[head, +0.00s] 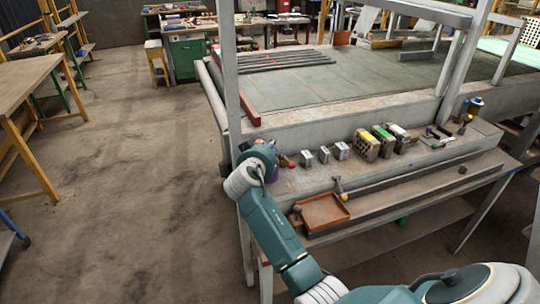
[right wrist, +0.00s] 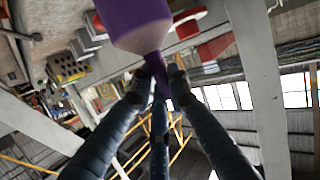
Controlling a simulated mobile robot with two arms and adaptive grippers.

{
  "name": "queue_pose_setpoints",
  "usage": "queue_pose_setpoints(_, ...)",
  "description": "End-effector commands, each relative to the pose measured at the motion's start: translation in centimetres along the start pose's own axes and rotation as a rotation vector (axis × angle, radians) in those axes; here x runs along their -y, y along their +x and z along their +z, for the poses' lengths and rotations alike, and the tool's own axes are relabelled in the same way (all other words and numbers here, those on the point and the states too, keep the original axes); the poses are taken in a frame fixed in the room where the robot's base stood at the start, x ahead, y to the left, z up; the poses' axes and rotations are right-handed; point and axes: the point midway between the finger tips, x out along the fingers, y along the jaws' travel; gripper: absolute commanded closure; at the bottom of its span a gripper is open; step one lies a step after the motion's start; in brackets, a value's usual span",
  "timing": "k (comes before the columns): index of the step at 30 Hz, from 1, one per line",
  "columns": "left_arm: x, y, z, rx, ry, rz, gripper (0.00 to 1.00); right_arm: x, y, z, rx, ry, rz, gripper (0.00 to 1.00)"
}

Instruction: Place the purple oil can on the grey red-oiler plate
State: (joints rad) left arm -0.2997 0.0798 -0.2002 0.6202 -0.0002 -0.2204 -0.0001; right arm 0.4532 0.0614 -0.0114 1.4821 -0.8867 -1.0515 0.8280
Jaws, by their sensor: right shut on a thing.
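The purple oil can (right wrist: 137,18) fills the top middle of the right wrist view. Its narrow spout runs down between the dark fingers of my right gripper (right wrist: 160,78), which is shut on it. In the head view my right gripper (head: 267,153) is at the left end of the grey bench, and a little of the purple can (head: 273,175) shows below it. A small red piece (head: 290,164) is just right of the gripper; red parts (right wrist: 214,47) also show beside the can in the right wrist view. I cannot clearly make out the grey plate. My left gripper is not in view.
Small grey blocks (head: 324,155), a hollow brick (head: 365,146) and more bricks stand in a row to the right on the bench. A yellow-handled tool (head: 340,188) and an orange-brown tray (head: 325,212) lie nearer. A grey frame post (head: 228,75) rises behind the gripper.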

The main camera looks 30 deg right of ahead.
Motion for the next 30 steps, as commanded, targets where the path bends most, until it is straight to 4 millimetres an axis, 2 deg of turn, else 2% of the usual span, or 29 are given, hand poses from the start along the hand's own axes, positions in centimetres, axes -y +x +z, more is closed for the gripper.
queue_pose_setpoints(6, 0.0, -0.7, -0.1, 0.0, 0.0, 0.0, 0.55, 0.2, 0.9, 3.0, 0.002, -0.004, 0.001, 1.0)
queue_pose_setpoints(20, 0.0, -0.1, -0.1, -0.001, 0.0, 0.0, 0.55, 0.4, 1.2, 3.9, 0.0, -0.001, 0.0, 1.0)
queue_pose_setpoints(21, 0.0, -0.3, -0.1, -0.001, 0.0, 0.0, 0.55, 0.3, 1.1, 3.8, 0.002, -0.001, 0.0, 0.76)
queue_pose_setpoints(23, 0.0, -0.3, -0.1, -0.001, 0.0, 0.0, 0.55, 0.3, 1.1, 3.8, 0.003, -0.002, 0.0, 0.65)
queue_pose_setpoints(30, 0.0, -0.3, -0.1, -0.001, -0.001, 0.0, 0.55, 0.3, 1.1, 3.8, 0.003, -0.002, 0.0, 0.65)
